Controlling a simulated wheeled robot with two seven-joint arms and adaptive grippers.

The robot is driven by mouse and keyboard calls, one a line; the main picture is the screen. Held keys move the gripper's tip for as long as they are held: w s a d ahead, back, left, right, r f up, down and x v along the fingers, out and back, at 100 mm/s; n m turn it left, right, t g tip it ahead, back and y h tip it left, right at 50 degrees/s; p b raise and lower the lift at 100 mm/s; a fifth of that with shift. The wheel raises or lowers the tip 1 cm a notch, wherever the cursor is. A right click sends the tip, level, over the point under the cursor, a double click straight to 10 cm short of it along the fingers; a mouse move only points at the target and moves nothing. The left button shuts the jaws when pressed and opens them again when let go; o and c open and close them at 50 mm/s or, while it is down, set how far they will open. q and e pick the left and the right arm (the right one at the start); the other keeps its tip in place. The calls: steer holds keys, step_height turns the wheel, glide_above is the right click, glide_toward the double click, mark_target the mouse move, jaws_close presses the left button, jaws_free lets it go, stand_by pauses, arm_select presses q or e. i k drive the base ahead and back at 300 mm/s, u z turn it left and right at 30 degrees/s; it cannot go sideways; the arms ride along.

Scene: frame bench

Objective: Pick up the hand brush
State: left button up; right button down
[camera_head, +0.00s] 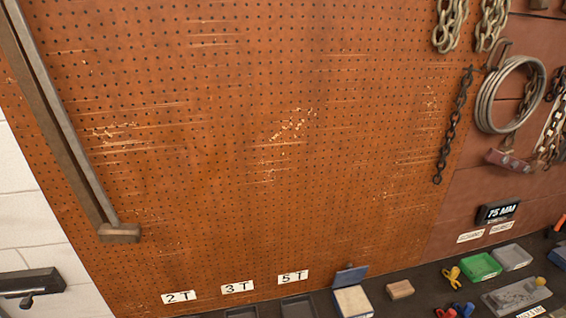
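I cannot clearly make out a hand brush in the head view. A small tan block (400,289) lies on the dark bench (428,284) at the lower right. It is too small to tell whether it is a brush. Neither of my grippers is in view.
An orange pegboard (250,130) fills most of the view. Chains (452,130) and a wire coil (484,105) hang at right. A green tray (480,267), a grey tray (512,257) and a blue-and-cream box (353,300) stand on the bench. A long bar (70,125) hangs at left.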

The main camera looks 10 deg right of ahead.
mark_target(399, 291)
steer(key=z, duration=1.35)
